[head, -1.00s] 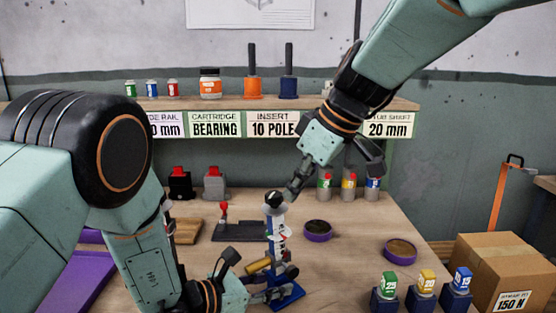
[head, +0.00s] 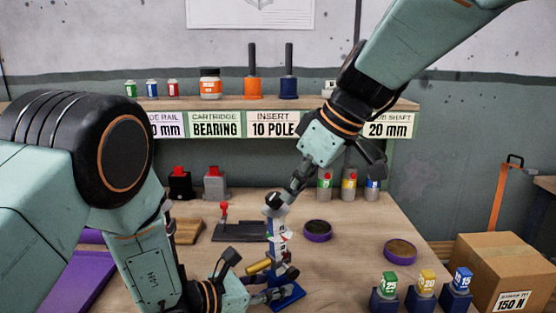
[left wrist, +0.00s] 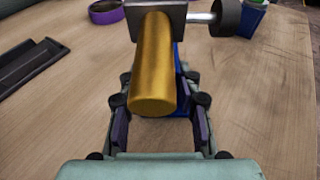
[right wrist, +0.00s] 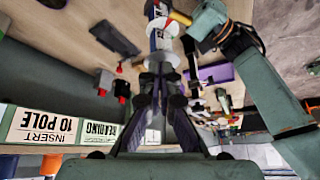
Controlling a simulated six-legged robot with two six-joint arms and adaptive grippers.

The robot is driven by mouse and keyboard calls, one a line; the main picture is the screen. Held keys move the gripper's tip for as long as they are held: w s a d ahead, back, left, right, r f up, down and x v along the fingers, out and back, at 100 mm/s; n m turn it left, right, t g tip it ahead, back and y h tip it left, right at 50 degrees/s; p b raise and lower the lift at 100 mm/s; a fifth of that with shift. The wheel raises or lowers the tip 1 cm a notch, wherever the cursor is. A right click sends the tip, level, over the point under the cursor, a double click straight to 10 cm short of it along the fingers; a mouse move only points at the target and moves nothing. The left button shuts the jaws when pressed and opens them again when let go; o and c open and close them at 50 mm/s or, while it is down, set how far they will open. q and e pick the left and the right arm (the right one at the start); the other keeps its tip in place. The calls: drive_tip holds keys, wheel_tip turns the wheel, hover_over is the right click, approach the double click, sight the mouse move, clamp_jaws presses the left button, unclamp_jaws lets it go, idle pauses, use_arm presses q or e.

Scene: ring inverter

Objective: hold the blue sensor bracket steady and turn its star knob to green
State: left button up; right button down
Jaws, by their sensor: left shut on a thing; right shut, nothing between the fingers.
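The blue sensor bracket (head: 287,293) stands upright on the bench, with a tall post carrying white, red and dark parts. A pale round piece (head: 275,212) sits at its top; I cannot tell whether it is the star knob. In the left wrist view, a brass cylinder (left wrist: 152,65) sticks out above my left gripper (left wrist: 160,118), and blue bracket (left wrist: 182,95) shows between the fingers. My left gripper (head: 268,296) is shut on the bracket low down. My right gripper (head: 275,201) is shut and empty at the pale top piece, which also shows beyond its fingertips in the right wrist view (right wrist: 160,60).
Two purple-rimmed round dishes (head: 317,231) (head: 400,251) lie to the right. Several numbered blocks (head: 389,284) stand at the front right. A dark rail plate with a red knob (head: 238,231) lies left of the bracket. A shelf (head: 243,103) runs behind.

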drive_tip(key=shift+s+a+f, duration=0.1)
drive_tip(key=shift+s+a, duration=0.05)
drive_tip(key=shift+s, duration=0.1)
drive_tip(key=shift+s, duration=0.1)
wheel_tip(320, 180, up, 6)
drive_tip(key=shift+f, duration=0.1)
idle(0.6)
drive_tip(key=shift+w+d+f+n+g, duration=0.2)
drive_tip(key=shift+w+f+n+g, duration=0.35)
drive_tip(key=shift+f+n, duration=0.45)
drive_tip(key=shift+w+d+f+n+g, duration=0.15)
drive_tip(key=shift+w+f+n+g, duration=0.15)
drive_tip(key=shift+w+f+n, duration=0.5)
drive_tip(key=shift+w+d+f+n+g, duration=0.2)
drive_tip(key=shift+w+f+n+g, duration=0.25)
drive_tip(key=shift+f+n, duration=0.75)
